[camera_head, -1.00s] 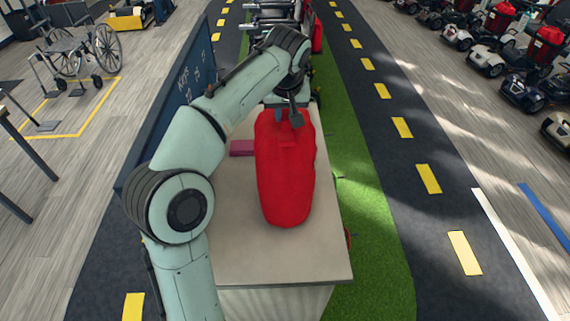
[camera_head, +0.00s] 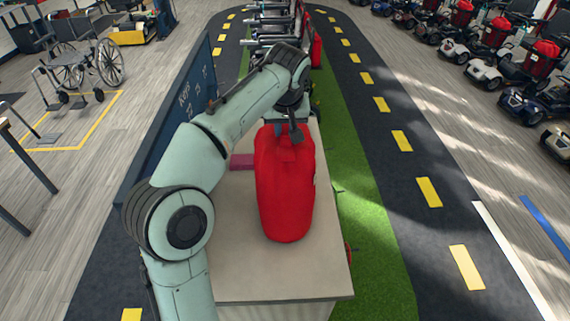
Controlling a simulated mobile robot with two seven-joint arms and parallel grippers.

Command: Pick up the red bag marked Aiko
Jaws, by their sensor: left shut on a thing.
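A large red bag (camera_head: 285,200) hangs or stands over the pale counter top in the middle of the view. My left gripper (camera_head: 294,134) is at the bag's top end and is shut on it. The fingertips are partly hidden against the bag and the wrist. I cannot read a name on the bag from here; a small pale mark shows at its right edge. I cannot tell whether its underside touches the counter. My right gripper is not in view.
The counter (camera_head: 235,270) has bare room at its front. A dark pink item (camera_head: 242,161) lies left of the bag. A blue panel (camera_head: 180,108) borders the counter on the left. Scooters (camera_head: 530,95) line the right, and a wheelchair (camera_head: 85,65) stands at left.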

